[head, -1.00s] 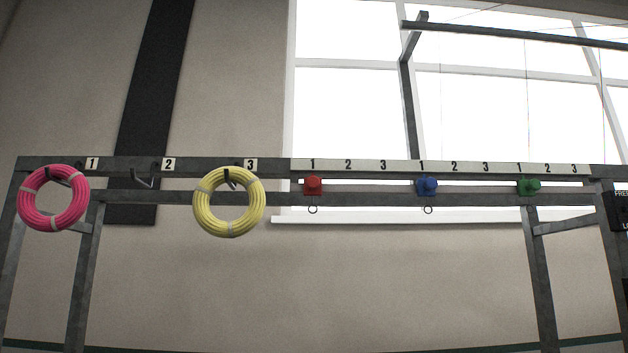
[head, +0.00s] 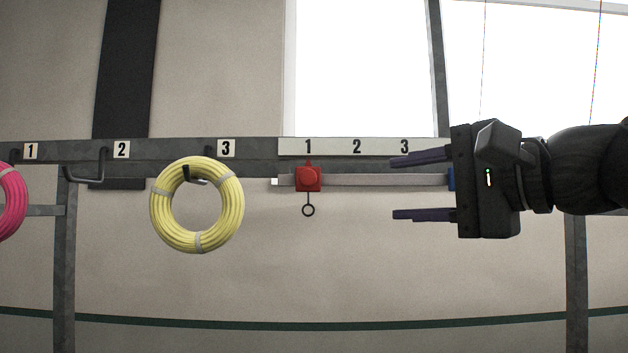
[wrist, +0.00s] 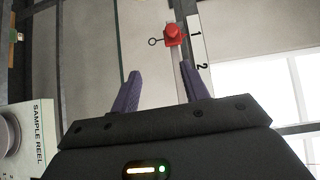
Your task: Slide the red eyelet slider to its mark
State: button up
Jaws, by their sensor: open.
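The red eyelet slider (head: 308,178) sits on the pale rail (head: 365,181) below the mark 1 of the number strip (head: 330,147). Its dark ring hangs below it. The slider also shows in the wrist view (wrist: 173,34), beyond the fingertips. My gripper (head: 392,187) is to the right of the slider, with its two purple fingers pointing left, one above the other. The fingers are apart and empty, roughly below mark 3. The gripper also shows in the wrist view (wrist: 160,85). The blue slider (head: 451,180) is mostly hidden behind my gripper.
A yellow coil (head: 236,205) hangs on hook 3 left of the rail. Hook 2 (head: 88,172) is empty, and a pink coil (head: 12,203) shows at the left edge. The wrist view shows a box labelled sample reel (wrist: 38,125). The rail between slider and fingertips looks clear.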

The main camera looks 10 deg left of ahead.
aim_at(313, 178)
jog(key=shift+s+r+y, duration=0.15)
jog(key=shift+s+r, duration=0.2)
jog(key=shift+r, duration=0.2)
jog(key=shift+s+r+y, duration=0.15)
jog(key=shift+s+r, duration=0.2)
jog(key=shift+r, duration=0.2)
jog(key=p+x, duration=0.6)
jog(key=x, duration=1)
jog(key=shift+w+a, duration=0.15)
jog(key=shift+w, duration=0.05)
jog(key=shift+w+a+f, duration=0.15)
jog(key=shift+w+a, duration=0.1)
jog(key=shift+a, duration=0.3)
jog(key=shift+d, duration=0.1)
grip_shut()
